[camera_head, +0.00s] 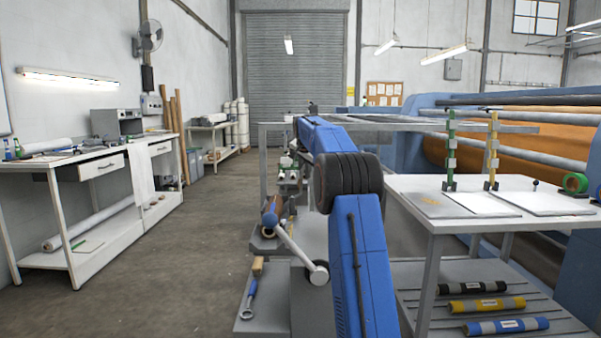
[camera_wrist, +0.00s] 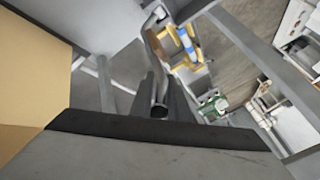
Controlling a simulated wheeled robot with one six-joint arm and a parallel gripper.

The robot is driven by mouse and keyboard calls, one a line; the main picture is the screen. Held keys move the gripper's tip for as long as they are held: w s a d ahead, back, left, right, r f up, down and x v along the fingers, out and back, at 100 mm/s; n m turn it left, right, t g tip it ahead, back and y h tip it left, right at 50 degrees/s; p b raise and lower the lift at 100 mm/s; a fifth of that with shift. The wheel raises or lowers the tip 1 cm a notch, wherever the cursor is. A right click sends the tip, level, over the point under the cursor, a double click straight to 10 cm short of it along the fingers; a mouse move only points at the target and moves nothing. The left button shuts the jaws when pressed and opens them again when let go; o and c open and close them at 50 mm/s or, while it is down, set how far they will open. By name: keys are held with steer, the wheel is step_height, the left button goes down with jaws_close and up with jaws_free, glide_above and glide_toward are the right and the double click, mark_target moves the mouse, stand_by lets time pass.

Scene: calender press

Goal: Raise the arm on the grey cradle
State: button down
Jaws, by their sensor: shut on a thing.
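In the wrist view, my gripper (camera_wrist: 160,108) is shut on a narrow, grey-brown curved bar (camera_wrist: 154,52), which looks like the arm. The bar rises between the dark fingers, and its gripped end is partly hidden. I cannot tell how far it is tilted or where it joins the cradle. In the head view, my blue arm reaches forward over the grey stand, and my gripper is not clearly seen. A grey piece like a cradle (camera_head: 264,243) holds a brown roll on the stand; I cannot tell whether it is the task's cradle.
A workbench (camera_head: 62,163) stands left; the floor between is clear.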

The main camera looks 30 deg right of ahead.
steer(key=shift+s+d+f, duration=0.2)
steer(key=shift+d+f, duration=0.1)
steer(key=c, duration=1.8)
jaws_free()
steer(key=shift+f, duration=0.1)
steer(key=v, duration=1.7)
steer(key=shift+a+r, duration=0.15)
steer(key=shift+r, duration=0.1)
steer(key=shift+s+a, duration=0.1)
